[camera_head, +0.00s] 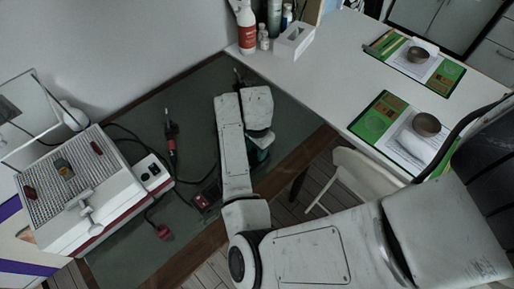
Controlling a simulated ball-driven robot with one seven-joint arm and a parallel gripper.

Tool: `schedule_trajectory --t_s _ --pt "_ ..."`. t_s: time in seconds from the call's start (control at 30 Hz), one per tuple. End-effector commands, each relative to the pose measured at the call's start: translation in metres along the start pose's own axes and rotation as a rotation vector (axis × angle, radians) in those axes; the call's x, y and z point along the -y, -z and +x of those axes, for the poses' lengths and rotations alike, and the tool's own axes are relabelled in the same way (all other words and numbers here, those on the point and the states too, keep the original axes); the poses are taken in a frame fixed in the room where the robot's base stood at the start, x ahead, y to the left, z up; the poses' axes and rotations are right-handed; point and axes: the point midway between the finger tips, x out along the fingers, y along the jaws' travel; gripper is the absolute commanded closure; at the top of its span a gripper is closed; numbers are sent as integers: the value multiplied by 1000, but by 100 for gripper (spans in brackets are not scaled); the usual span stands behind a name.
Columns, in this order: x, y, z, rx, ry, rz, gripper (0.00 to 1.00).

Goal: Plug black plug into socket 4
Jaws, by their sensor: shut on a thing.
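My gripper (257,157) is only partly in view, low beside my forearm over the green-grey mat. My forearm covers much of the space around it. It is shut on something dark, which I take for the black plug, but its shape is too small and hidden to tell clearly. A dark socket block with red parts (205,199) lies on the mat to the left of and below the gripper, apart from it. My arm partly borders it. I cannot read socket numbers or pick out socket 4.
A red-and-black tool (171,138) and a red connector (163,232) lie on the mat among black cables. Bottles (246,28) and a white box (294,41) stand at the back. A chair (365,180) is at right.

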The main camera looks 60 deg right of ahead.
Motion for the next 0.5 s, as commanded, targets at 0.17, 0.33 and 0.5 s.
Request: schedule_trajectory --t_s 0.17,0.33,0.5 --pt "0 0 4 0 0 0 96" --pt "0 0 7 0 0 0 96" --pt "0 0 7 0 0 0 52"
